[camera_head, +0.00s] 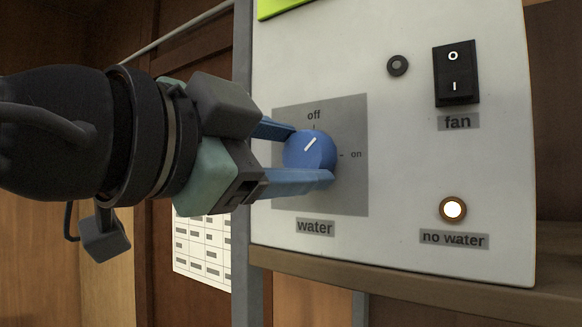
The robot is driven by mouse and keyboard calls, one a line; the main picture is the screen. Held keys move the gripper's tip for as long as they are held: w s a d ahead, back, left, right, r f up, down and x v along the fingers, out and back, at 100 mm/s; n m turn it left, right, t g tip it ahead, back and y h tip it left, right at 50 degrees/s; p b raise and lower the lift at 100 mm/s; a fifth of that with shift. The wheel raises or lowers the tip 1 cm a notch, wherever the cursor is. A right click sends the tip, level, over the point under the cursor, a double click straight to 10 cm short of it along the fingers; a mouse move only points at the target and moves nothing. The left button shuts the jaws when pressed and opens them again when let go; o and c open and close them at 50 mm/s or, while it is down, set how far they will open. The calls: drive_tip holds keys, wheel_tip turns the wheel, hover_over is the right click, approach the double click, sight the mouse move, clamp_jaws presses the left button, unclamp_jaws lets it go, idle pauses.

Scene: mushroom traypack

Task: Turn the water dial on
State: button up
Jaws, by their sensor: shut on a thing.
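The water dial (318,157) is a round blue knob on a grey square plate (350,195), with "off" printed above it and "on" at its right. Its white pointer line slants to the upper right, between the two marks. My gripper (312,153) comes in from the left with its blue fingers shut on the dial, one above and one below. The knob's left edge is partly hidden by the fingers.
The white panel also carries a black fan rocker switch (456,73), a small dark round fitting (398,65) and a lit "no water" lamp (453,209). A ledge (420,288) runs below the panel. A printed sheet (203,251) hangs behind my arm.

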drive_tip(key=m+b, duration=0.1)
drive_tip(key=m, duration=0.3)
drive_tip(key=shift+m, duration=0.3)
drive_tip(key=shift+m+b, duration=0.6)
drive_tip(key=shift+m, duration=1.2)
drive_tip(key=o, duration=1.4)
drive_tip(key=shift+w, duration=0.1)
drive_tip(key=shift+c, duration=0.2)
drive_tip(key=shift+d, duration=0.1)
